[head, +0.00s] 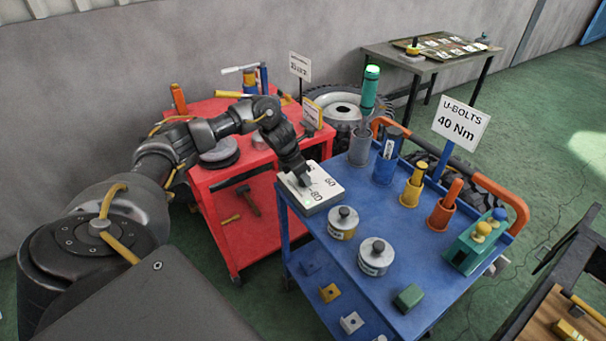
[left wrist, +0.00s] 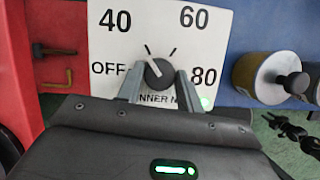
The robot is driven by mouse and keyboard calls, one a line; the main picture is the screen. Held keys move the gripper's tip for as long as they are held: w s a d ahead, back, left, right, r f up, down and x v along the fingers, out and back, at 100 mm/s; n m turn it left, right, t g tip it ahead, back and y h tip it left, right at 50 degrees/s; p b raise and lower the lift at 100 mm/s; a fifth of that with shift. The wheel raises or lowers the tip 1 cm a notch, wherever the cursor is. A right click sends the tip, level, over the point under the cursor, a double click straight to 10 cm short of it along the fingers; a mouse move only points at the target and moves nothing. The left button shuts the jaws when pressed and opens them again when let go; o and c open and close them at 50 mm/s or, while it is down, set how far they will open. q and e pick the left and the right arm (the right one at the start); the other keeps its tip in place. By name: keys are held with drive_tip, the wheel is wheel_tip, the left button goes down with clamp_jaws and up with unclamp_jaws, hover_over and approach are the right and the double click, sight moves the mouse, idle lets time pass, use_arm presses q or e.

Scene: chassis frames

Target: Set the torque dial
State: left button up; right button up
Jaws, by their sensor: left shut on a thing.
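The white torque dial box (head: 327,190) sits at the near left corner of the blue cart. In the left wrist view its face (left wrist: 140,30) reads OFF, 40, 60 and 80, with lower text partly hidden. My left gripper (head: 304,181) is shut on the knob, one finger on each side. A sign (head: 460,122) on the cart reads "U-BOLTS 40 Nm". My right gripper is not in view.
A red cart (head: 255,175) stands behind left. A green light (left wrist: 205,104) glows below 80.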

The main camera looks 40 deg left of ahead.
use_arm(q)
drive_tip(key=n+p, duration=0.1)
drive_tip(key=n+y+p, duration=0.1)
drive_tip(key=n, duration=0.1)
drive_tip(key=n+y+p, duration=0.1)
drive_tip(key=n, duration=0.1)
drive_tip(key=shift+d+r+t+p, duration=0.2)
drive_tip(key=shift+r+t+p, duration=0.05)
drive_tip(key=shift+t+p, duration=0.05)
drive_tip(key=n+y+p, duration=0.1)
drive_tip(key=n+p, duration=0.2)
drive_tip(key=n, duration=0.1)
drive_tip(key=shift+d+y, duration=0.1)
drive_tip(key=shift+y, duration=0.2)
drive_tip(key=shift+f+n+p, duration=0.15)
drive_tip(key=shift+n+p, duration=0.4)
drive_tip(key=shift+n, duration=0.05)
drive_tip(key=o, duration=1)
drive_tip(key=shift+g, duration=0.4)
